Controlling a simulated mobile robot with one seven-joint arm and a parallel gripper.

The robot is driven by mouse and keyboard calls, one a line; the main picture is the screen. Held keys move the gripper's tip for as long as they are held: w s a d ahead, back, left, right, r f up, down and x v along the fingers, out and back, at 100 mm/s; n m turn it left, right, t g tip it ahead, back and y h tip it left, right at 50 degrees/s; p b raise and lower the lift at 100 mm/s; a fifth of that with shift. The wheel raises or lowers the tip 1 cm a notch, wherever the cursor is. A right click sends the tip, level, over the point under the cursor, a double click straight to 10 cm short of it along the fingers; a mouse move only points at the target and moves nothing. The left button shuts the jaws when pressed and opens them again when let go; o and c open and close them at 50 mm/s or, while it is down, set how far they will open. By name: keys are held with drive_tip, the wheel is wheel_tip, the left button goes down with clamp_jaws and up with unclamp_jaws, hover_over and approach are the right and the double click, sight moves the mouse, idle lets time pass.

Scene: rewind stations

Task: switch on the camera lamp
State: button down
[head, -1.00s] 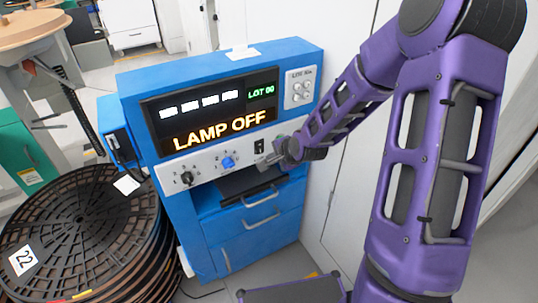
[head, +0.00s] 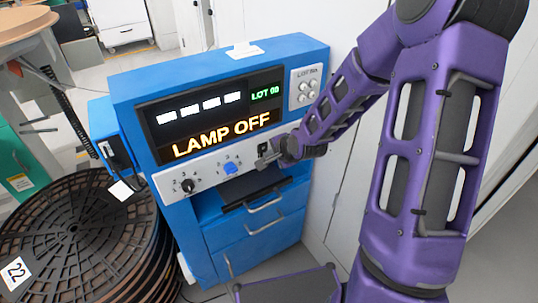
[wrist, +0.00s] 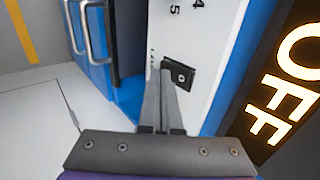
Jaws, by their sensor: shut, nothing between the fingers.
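The blue station's screen (head: 215,118) reads LAMP OFF in large orange letters. In the wrist view the switch (wrist: 183,76) shows as a dark plate with a light mark, beside a partly hidden label. My gripper (head: 270,160) is shut and empty, its fingertips at the switch's lower edge. In the wrist view the closed fingertips (wrist: 167,66) overlap the near side of the switch plate. I cannot tell whether they touch it.
A black knob (head: 188,186) and a blue knob (head: 230,168) sit left on the same strip. A dark shelf (head: 255,188) and drawers with handles (head: 264,206) are below. Stacked black reels (head: 80,235) stand at left. A white wall is close on the right.

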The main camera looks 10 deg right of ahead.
drive_tip(key=shift+w+f, duration=0.1)
drive_tip(key=shift+w, duration=0.1)
drive_tip(key=shift+a+r+p, duration=0.1)
drive_tip(key=shift+r+p, duration=0.8)
drive_tip(key=shift+p, duration=0.15)
